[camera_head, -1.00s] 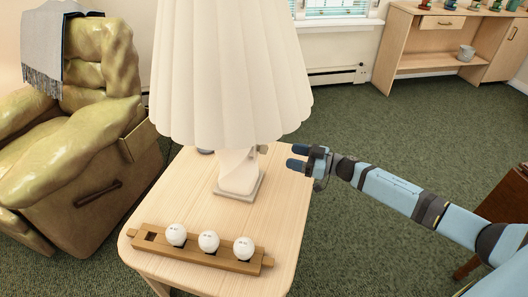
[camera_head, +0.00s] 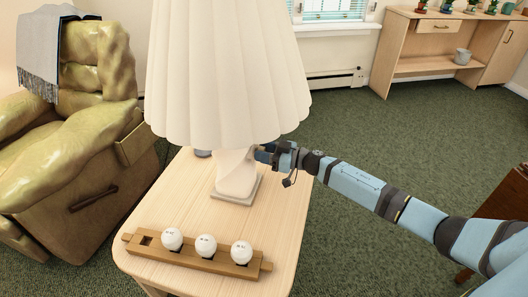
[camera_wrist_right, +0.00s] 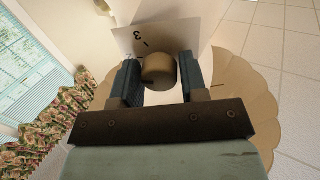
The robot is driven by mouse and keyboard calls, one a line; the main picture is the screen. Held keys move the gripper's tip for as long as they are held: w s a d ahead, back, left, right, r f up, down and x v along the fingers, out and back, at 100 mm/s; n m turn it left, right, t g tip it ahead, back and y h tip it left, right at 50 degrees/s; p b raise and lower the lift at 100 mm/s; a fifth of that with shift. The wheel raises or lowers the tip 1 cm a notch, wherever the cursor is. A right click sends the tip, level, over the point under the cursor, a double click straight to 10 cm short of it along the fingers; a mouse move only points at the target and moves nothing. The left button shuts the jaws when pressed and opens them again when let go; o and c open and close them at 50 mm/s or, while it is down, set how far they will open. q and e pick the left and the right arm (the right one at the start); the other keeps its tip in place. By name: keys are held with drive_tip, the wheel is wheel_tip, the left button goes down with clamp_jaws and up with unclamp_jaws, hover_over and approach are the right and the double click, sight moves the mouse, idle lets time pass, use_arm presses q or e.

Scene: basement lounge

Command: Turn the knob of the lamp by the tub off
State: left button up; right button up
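The lamp (camera_head: 236,175) has a large pleated cream shade (camera_head: 228,75) and a twisted white base on a square foot. It stands on a light wooden side table (camera_head: 170,205). Its round brown-gold knob (camera_wrist_right: 158,70) shows in the right wrist view, in front of a pale plate (camera_wrist_right: 135,42) with a "3" and short marks. My right gripper (camera_head: 263,153) is at the right side of the lamp base, under the shade. Its two fingers (camera_wrist_right: 160,85) stand on either side of the knob, very close to it; firm contact is not clear. My left gripper is out of view.
A wooden rack (camera_head: 190,255) with three white balls lies at the table's front. A green armchair (camera_head: 65,130) stands at left. No tub is visible. Open carpet lies to the right.

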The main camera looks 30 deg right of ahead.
drive_tip(key=c, duration=0.4)
drive_tip(key=shift+c, duration=0.2)
